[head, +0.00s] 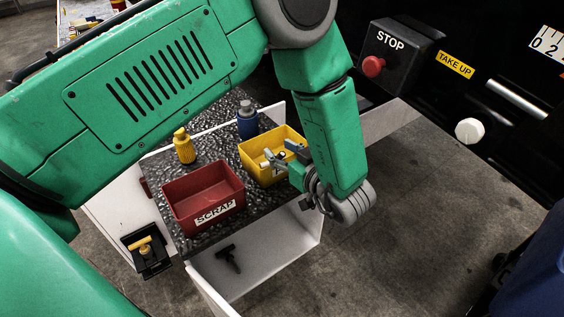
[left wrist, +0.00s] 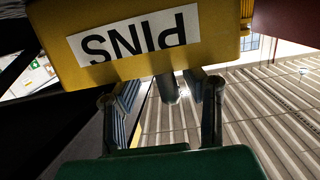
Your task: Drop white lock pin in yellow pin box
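The yellow pin box (head: 257,174) stands on the dark, bumpy top of a white stand, right of the red scrap bin. In the left wrist view the box (left wrist: 215,65) appears upside down with its PINS label. My left gripper (head: 282,156) is over the box's right part, its two fingers apart. My right gripper is out of view.
The red SCRAP bin (head: 191,205), a yellow bottle (head: 184,147) and a blue bottle (head: 247,123) share the stand top. A black machine with a red STOP button (head: 373,66) and white knob (head: 468,131) is at right. The floor between is clear.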

